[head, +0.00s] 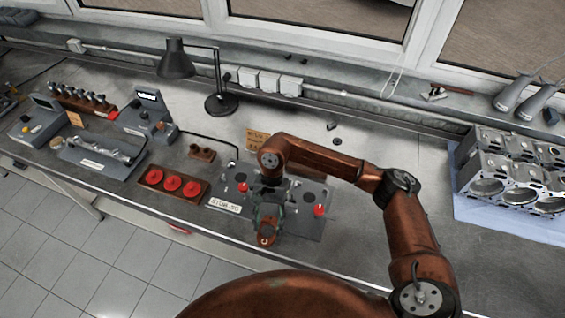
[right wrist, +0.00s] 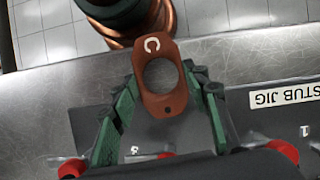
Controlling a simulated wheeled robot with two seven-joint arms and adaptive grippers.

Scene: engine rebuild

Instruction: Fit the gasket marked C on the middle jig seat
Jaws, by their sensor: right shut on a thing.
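My right gripper (head: 267,214) is shut on the gasket marked C, above the front part of the stub jig. In the right wrist view its green fingers (right wrist: 160,84) pinch the gasket (right wrist: 154,103) from both sides. The gasket is a flat, orange-brown oblong with a large round hole, a small hole and a white C. It also shows in the head view (head: 266,237). The stub jig (head: 312,227) is a dark plate with a white label (right wrist: 286,95) and red knobs (head: 319,210). The gripper hides the jig's middle. My left gripper is out of view.
A brown tray (head: 150,192) with red round parts stands left of the jig, and a small brown block (head: 202,153) is behind it. A desk lamp (head: 221,103) stands further back. An engine block (head: 511,175) is at the right. The bench's front edge is close to the jig.

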